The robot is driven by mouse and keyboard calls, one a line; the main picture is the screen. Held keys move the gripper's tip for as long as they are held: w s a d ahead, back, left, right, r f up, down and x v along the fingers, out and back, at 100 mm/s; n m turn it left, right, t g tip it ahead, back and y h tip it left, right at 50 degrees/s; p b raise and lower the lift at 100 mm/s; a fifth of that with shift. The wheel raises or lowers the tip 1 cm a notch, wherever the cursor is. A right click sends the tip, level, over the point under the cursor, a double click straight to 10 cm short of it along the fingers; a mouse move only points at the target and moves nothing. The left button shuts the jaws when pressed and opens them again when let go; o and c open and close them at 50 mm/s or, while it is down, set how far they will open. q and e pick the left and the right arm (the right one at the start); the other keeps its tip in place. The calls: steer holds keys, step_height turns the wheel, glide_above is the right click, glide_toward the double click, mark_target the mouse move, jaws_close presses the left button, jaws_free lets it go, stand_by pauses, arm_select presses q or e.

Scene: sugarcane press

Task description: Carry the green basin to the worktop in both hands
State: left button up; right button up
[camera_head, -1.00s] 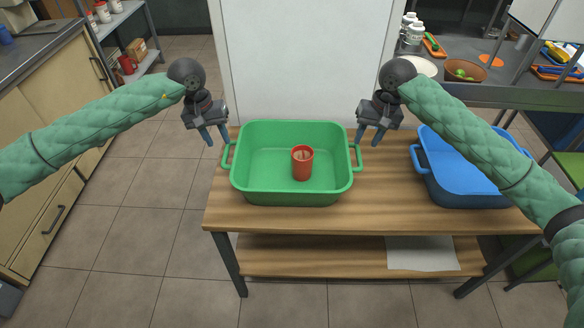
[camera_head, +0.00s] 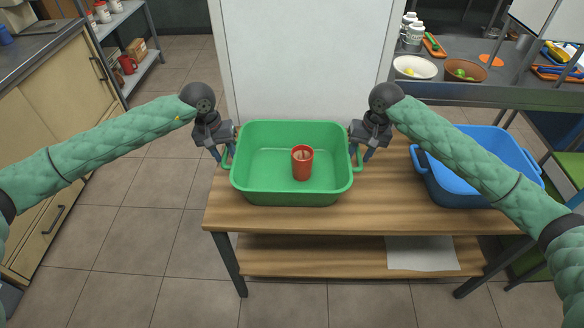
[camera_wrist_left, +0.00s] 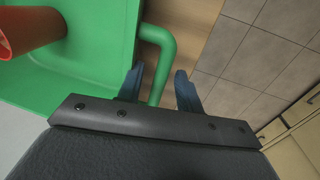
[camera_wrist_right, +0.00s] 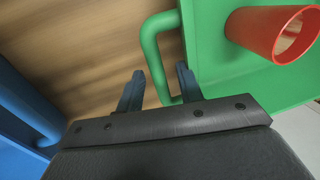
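The green basin (camera_head: 290,196) sits on a wooden table, with a red cup (camera_head: 302,163) standing inside it. It has a loop handle on each side. My left gripper (camera_head: 222,158) is at the basin's left handle; in the left wrist view the open fingers (camera_wrist_left: 160,88) stand on either side of the green handle bar (camera_wrist_left: 160,60). My right gripper (camera_head: 362,158) is at the right handle; in the right wrist view its open fingers (camera_wrist_right: 160,90) straddle the handle bar (camera_wrist_right: 152,50). Neither gripper is visibly closed on a handle.
A blue basin (camera_head: 470,190) stands at the table's right end, partly behind my right arm. The wooden table (camera_head: 385,200) has bare room between the basins. A grey worktop (camera_head: 500,95) at the back right carries a white bowl (camera_head: 415,67), a brown bowl (camera_head: 464,70) and bottles.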

arm_select(q)
steer(key=shift+d+f, duration=0.15)
steer(key=shift+f, duration=0.45)
arm_select(e)
steer(key=shift+a+f, duration=0.1)
steer(key=shift+f, duration=0.5)
arm_select(q)
steer(key=shift+c, duration=0.5)
arm_select(e)
steer(key=shift+c, duration=0.5)
arm_select(q)
jaws_close()
arm_select(e)
jaws_close()
